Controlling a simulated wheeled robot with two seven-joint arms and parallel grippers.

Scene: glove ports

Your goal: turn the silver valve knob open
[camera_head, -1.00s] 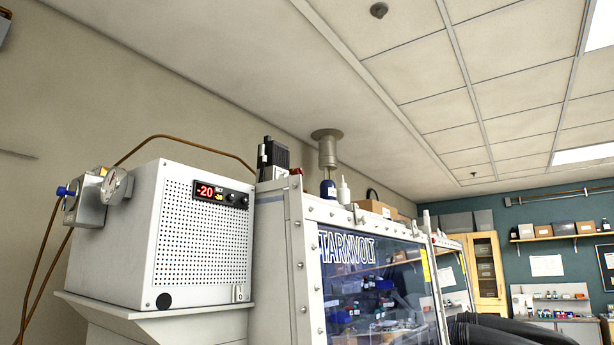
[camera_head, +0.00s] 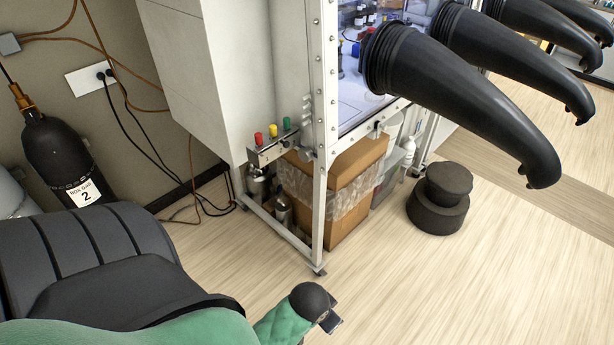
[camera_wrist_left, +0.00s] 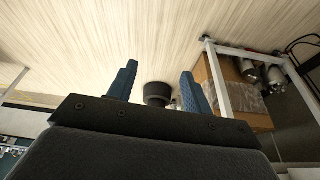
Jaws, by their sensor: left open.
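A silver valve block (camera_head: 268,152) sits at the lower front corner of the glove box frame in the head view. Red, yellow and green knobs stand on top of it, and a small round grey knob (camera_head: 307,155) shows at its right end. I cannot tell for sure whether this is the silver valve knob, or how it is turned. My left gripper (camera_wrist_left: 158,75) is open and empty in the left wrist view, with its two blue fingers apart. In the head view my left arm's end is low in the middle, well apart from the block. My right gripper is not in view.
Long black gloves (camera_head: 470,100) stick out at the upper right. A cardboard box (camera_head: 345,190) stands inside the lower frame. A round black stool (camera_head: 440,205) is on the floor to its right. A black gas cylinder (camera_head: 65,155) stands at the left. The floor in front is clear.

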